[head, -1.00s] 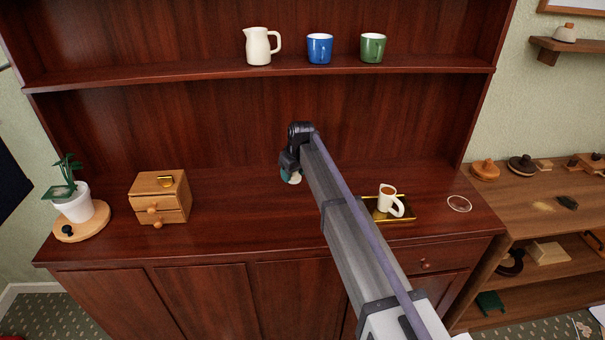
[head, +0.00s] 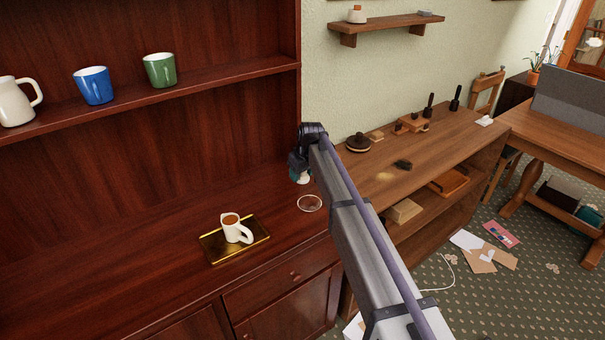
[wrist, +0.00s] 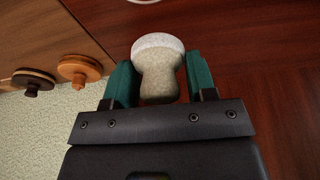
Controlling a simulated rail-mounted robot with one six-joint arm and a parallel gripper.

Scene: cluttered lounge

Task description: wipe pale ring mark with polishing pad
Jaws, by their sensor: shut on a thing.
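The pale ring mark (head: 310,203) lies on the dark red wooden cabinet top (head: 275,226), near its right end. My gripper (head: 301,177) is above the cabinet top, just behind and slightly left of the ring in the head view. In the wrist view my gripper (wrist: 160,84) has its teal fingers shut on the polishing pad (wrist: 158,68), a cream knob-shaped thing with a paler, fuzzy face. The pad's pale end (head: 303,179) shows below the fingers in the head view. Part of the ring shows at the top edge of the wrist view.
A blue cup (head: 95,87) and a green cup (head: 160,71) stand on the shelf.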

